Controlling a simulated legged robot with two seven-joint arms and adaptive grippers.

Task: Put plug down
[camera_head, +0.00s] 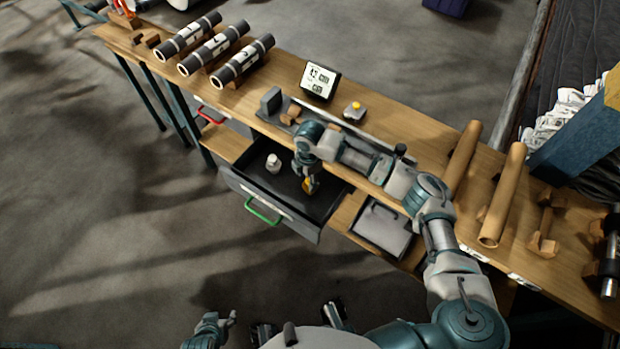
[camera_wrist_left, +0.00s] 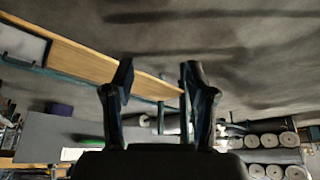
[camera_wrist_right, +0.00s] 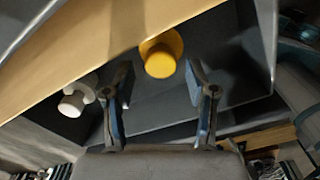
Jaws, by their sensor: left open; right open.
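A yellow plug (camera_head: 307,186) is in the open dark drawer (camera_head: 288,215) with the green handle. The right wrist view shows the same yellow plug (camera_wrist_right: 162,58) just beyond the fingertips and roughly between them. My right gripper (camera_wrist_right: 160,82) is open and reaches into the drawer; in the head view my arm partly hides it and the plug. A white plug (camera_head: 273,163) stands in the drawer to the left, and it also shows in the right wrist view (camera_wrist_right: 75,100). My left gripper (camera_wrist_left: 157,80) is open and empty, away from the bench, low in the head view (camera_head: 230,318).
A grey case (camera_head: 382,230) lies right of the drawer. The floor in front is clear.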

